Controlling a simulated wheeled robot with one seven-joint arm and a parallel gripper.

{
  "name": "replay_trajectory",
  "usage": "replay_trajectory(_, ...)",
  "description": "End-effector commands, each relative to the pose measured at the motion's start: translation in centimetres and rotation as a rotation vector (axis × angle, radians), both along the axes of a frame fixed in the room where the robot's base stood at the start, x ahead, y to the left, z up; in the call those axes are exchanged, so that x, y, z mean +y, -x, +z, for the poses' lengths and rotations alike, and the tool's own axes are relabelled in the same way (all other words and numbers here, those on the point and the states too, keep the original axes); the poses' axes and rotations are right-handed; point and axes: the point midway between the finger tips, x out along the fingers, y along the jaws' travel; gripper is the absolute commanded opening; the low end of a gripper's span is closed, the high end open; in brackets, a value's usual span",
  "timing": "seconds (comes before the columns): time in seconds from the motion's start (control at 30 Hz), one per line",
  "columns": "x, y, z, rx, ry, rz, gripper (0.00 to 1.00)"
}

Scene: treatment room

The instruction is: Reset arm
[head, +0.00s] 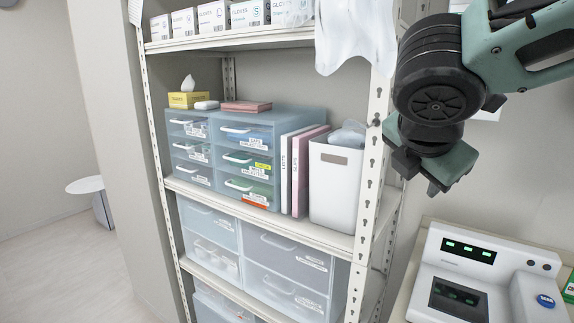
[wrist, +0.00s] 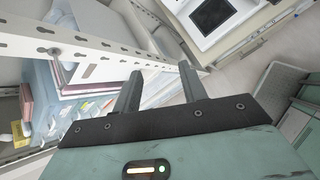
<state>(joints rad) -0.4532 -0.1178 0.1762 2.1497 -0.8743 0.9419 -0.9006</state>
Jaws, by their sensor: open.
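My gripper (head: 424,181) hangs at the upper right of the head view, at the end of my dark and green arm, in front of the shelf's right post. In the wrist view my gripper (wrist: 158,85) shows two dark fingers spread apart with nothing between them. It is open and empty, and it touches nothing that I can see. The metal shelf unit (head: 285,222) stands to the left of my gripper in the head view. The shelf's perforated post (wrist: 95,50) crosses behind the fingers in the wrist view.
The middle shelf holds blue drawer units (head: 232,130), binders (head: 300,170) and a white bin (head: 335,183). Glove boxes (head: 213,15) stand above, beside a hanging white cloth (head: 342,35). A white device (head: 475,270) sits on a counter at lower right.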

Motion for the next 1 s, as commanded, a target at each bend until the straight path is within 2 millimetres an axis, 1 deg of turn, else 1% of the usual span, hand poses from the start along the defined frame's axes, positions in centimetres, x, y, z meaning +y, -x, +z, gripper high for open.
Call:
replay_trajectory(0.03, 0.8, 2.1, -2.9, 0.052, -0.110, -0.078, 0.42)
replay_trajectory(0.07, 1.4, 3.4, -4.5, 0.083, -0.183, -0.137, 0.42)
replay_trajectory(0.1, 2.1, 5.3, -6.7, 0.124, -0.278, -0.227, 0.42)
replay_trajectory(0.17, 3.1, 8.3, -9.5, 0.187, -0.411, -0.382, 0.42)
replay_trajectory(0.2, 3.8, 10.2, -11.2, 0.224, -0.489, -0.491, 0.42)
replay_trajectory(0.3, 5.0, 14.6, -14.4, 0.296, -0.639, -0.763, 0.42)
replay_trajectory(0.4, 5.7, 17.7, -16.3, 0.335, -0.735, -0.999, 0.42)
replay_trajectory(0.43, 5.9, 18.4, -16.7, 0.342, -0.753, -1.058, 0.42)
replay_trajectory(0.5, 6.1, 19.6, -17.4, 0.351, -0.785, -1.162, 0.42)
replay_trajectory(0.6, 6.4, 20.5, -17.9, 0.356, -0.810, -1.244, 0.42)
replay_trajectory(1.0, 6.4, 20.6, -17.9, 0.357, -0.815, -1.261, 0.42)
